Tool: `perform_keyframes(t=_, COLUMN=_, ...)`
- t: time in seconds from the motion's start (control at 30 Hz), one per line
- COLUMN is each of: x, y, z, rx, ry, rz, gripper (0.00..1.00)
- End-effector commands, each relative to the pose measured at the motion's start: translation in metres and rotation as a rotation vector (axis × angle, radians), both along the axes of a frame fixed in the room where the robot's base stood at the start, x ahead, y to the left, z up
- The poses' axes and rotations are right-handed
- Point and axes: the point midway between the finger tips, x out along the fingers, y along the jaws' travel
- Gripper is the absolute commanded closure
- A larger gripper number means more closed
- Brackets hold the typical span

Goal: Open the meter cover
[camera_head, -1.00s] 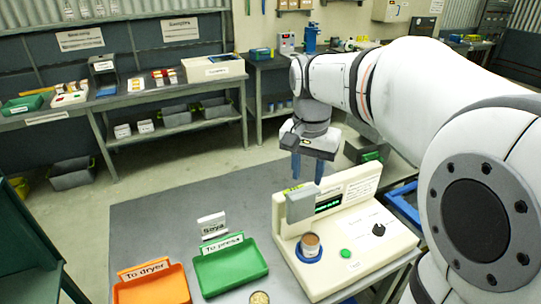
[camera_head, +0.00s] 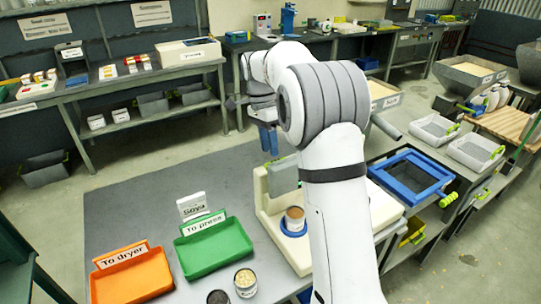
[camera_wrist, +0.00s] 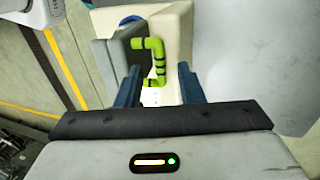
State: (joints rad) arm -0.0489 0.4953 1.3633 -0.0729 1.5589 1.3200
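The meter (camera_head: 270,207) is a cream machine on the grey table, with a grey cover (camera_head: 284,178) at its upper left. A brown-filled cup (camera_head: 295,218) stands in a blue ring below the cover. My arm hides the meter's right side and panel. In the wrist view a bright green handle (camera_wrist: 158,62) sits on the grey cover (camera_wrist: 108,58). My gripper (camera_wrist: 158,82) is open, with its blue fingers apart and the handle showing between and beyond them. In the head view my gripper (camera_head: 268,139) is just above and behind the cover. I cannot tell whether it touches the handle.
An orange tray (camera_head: 133,283) and a green tray (camera_head: 215,250) stand left of the meter, with a Soya sign (camera_head: 193,206) behind. Two small cups (camera_head: 245,281) are at the front. A blue-framed sieve (camera_head: 411,176) is to the right. The table's back left is clear.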

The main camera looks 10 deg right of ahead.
Motion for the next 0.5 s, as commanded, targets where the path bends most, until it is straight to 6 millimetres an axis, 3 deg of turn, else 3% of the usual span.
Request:
perform_keyframes(t=0.2, x=-0.008, y=-0.002, z=-0.025, rx=0.0, ry=0.001, rz=0.001, gripper=0.66)
perform_keyframes(t=0.5, x=-0.009, y=-0.002, z=-0.03, rx=0.0, ry=-0.002, rz=0.002, gripper=0.66)
